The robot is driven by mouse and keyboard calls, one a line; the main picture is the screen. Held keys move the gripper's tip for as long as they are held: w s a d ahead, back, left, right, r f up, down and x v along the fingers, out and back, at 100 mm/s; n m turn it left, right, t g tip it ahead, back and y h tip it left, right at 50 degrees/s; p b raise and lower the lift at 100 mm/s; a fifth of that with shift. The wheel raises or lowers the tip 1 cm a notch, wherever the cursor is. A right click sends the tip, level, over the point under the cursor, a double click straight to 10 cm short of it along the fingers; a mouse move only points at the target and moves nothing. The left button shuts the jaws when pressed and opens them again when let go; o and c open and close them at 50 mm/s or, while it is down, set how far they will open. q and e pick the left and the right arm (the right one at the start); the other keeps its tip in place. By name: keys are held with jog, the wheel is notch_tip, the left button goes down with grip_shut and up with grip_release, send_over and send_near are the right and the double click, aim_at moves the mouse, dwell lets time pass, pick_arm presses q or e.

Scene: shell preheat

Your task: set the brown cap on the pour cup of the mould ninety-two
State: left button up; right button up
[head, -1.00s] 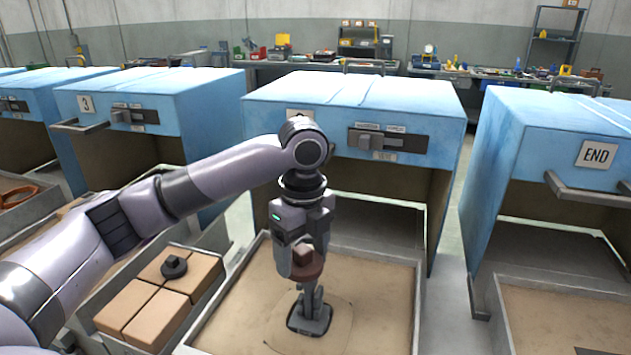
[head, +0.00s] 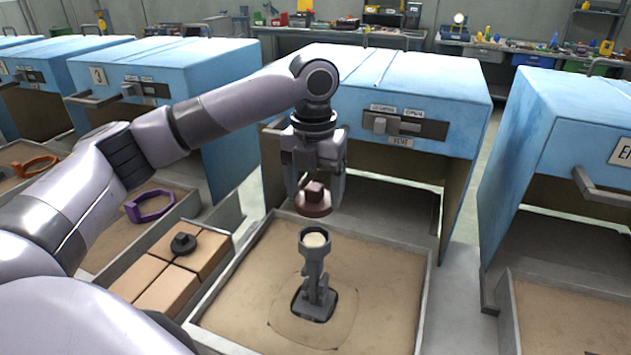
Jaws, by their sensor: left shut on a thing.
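My left gripper (head: 314,186) points down and is shut on the brown cap (head: 314,204), a round reddish-brown disc with a square knob. The cap hangs above and slightly behind a grey mould (head: 318,290), apart from it. The mould's round pour cup (head: 315,240) faces up, with a pale inside. The mould stands in a sand tray (head: 385,300) in front of a blue oven. No number is readable on the mould. My right gripper is not in view.
A dark cap (head: 183,243) sits on tan blocks (head: 165,290) in a tray to the left.

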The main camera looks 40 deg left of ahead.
pick_arm(q)
jog(key=shift+f, duration=3.4)
jog(key=o, duration=1)
jog(key=shift+o, duration=0.2)
jog(key=shift+r, duration=3.6)
